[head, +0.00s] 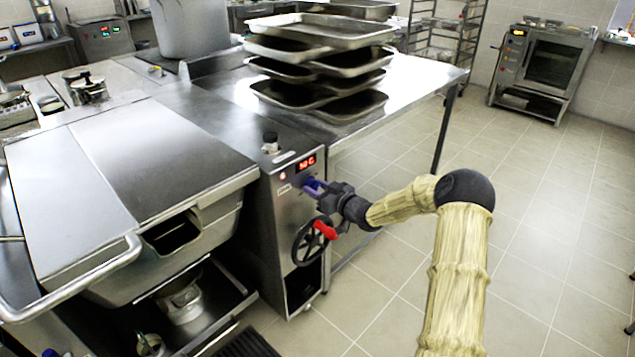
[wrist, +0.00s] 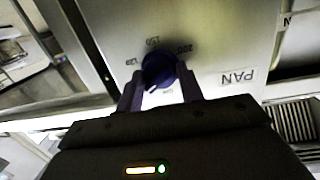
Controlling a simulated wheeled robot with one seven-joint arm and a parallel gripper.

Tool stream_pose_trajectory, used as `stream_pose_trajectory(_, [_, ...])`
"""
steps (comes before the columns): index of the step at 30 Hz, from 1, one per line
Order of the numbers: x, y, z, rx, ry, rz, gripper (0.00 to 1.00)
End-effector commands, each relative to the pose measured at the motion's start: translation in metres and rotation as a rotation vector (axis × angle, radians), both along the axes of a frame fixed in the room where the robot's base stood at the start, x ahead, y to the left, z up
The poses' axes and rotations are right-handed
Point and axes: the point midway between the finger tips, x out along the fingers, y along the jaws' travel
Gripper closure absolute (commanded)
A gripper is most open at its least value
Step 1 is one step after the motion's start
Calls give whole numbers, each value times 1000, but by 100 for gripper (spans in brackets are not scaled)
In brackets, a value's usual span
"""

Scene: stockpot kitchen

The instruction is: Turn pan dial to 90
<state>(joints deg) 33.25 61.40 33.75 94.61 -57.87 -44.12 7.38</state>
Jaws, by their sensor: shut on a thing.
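The pan dial (wrist: 158,70) is a dark blue round knob on the steel control panel, with printed numbers around it and the label PAN (wrist: 237,78) beside it, upside down in the wrist view. My gripper (wrist: 160,92) is shut on the dial, one finger on each side of it. In the head view my gripper (head: 319,188) is at the panel front, and its fingers mostly hide the dial. A red lit display (head: 306,162) sits just above; its digits are small and seem to end in C.
A black handwheel (head: 312,241) with a red handle (head: 325,230) is just below my gripper. The big steel pan (head: 150,150) is to the left. Stacked trays (head: 345,107) stand on the table behind.

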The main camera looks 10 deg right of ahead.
Motion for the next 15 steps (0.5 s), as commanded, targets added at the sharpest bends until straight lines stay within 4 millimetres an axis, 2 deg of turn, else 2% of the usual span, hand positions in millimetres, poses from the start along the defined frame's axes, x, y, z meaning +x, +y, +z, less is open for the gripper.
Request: stream_pose_trajectory(15, [0, 1, -1, 27, 22, 0, 85])
